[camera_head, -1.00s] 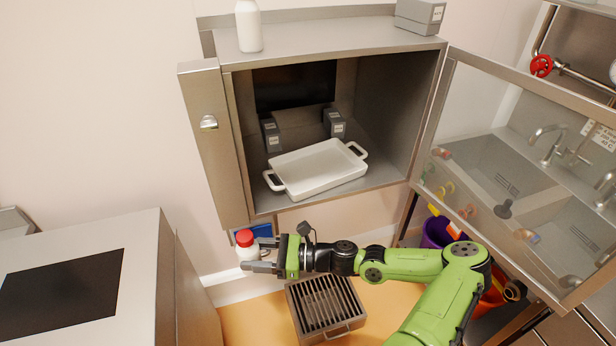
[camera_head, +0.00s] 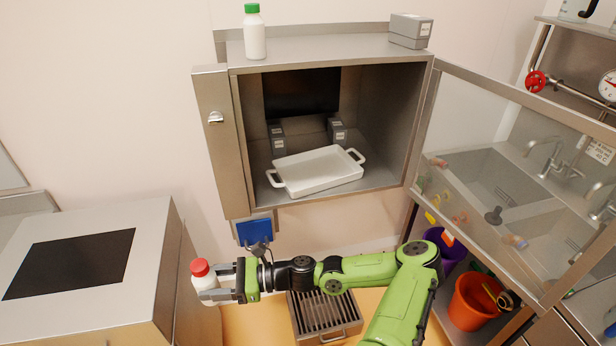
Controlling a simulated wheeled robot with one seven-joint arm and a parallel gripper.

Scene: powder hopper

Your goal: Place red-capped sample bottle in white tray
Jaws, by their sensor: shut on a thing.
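The red-capped sample bottle (camera_head: 203,281) is white and stands close to upright between the fingers of my gripper (camera_head: 222,283). My gripper is shut on it, at the lower left, below and in front of the open cabinet. Part of the bottle is hidden by the fingers. The white tray (camera_head: 316,182) has two side handles and lies on the floor of the cabinet (camera_head: 385,184). The visible inside of the tray is empty. The bottle is well apart from the tray, lower and to its left.
The cabinet's glass door (camera_head: 490,170) stands open on the right. A green-capped bottle (camera_head: 254,36) and a grey box (camera_head: 410,30) are on the cabinet top. Grey blocks (camera_head: 277,138) stand behind the tray. A metal-topped unit (camera_head: 150,240) is close left of the held bottle.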

